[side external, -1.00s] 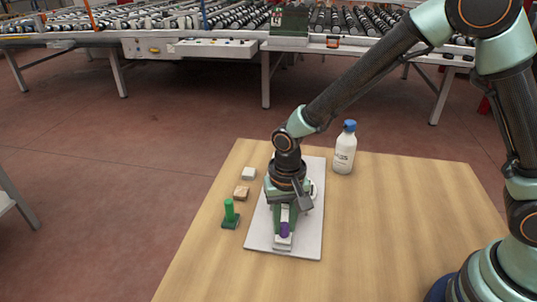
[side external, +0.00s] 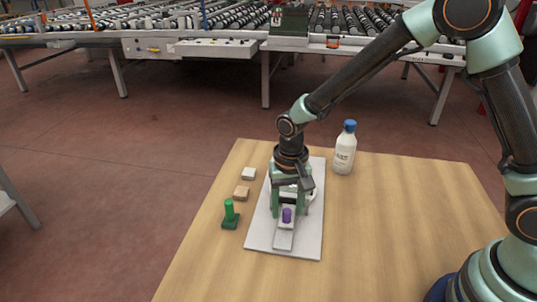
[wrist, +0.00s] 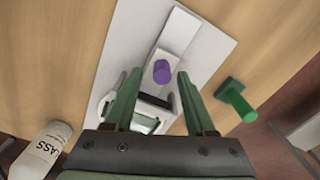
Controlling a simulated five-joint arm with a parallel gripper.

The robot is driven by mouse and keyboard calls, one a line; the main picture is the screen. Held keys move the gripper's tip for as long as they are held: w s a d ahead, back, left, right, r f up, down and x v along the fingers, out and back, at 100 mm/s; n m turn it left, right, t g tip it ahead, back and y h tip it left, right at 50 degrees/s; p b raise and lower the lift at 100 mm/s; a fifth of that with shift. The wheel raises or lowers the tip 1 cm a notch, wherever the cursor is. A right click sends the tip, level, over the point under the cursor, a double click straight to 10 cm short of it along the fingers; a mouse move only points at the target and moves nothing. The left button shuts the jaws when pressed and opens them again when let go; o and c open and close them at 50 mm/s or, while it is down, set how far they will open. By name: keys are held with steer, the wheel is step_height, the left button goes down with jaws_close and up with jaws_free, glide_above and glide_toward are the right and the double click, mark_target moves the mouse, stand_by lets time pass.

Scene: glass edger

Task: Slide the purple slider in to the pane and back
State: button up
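The purple slider knob (side external: 287,215) stands upright on a pale block on a narrow track (side external: 283,240) fixed to a white board (side external: 309,235). In the wrist view the purple knob (wrist: 161,71) lies between and just beyond my fingertips, with gaps on both sides. My gripper (wrist: 158,76) is open and empty, pointing down over the board; in the side view my gripper (side external: 287,208) is just behind and above the knob. A pale, glassy piece with a dark edge (wrist: 145,122), perhaps the pane, lies between my fingers, partly hidden.
A green peg on a dark green base (side external: 230,215), a wooden block (side external: 241,193) and a white block (side external: 248,173) stand left of the board. A white bottle with a blue cap (side external: 345,150) stands behind right. The table's right side (side external: 400,215) is clear.

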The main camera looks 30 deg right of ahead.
mark_target(288, 209)
step_height(288, 209, up, 12)
stand_by(0.6)
steer(key=s+d+r+n+t, duration=0.4)
steer(key=s+d+r, duration=0.5)
steer(key=d, duration=0.4)
steer(key=shift+s+d+n+t, duration=0.15)
steer(key=shift+s+n+t, duration=0.15)
steer(key=shift+s+t, duration=0.5)
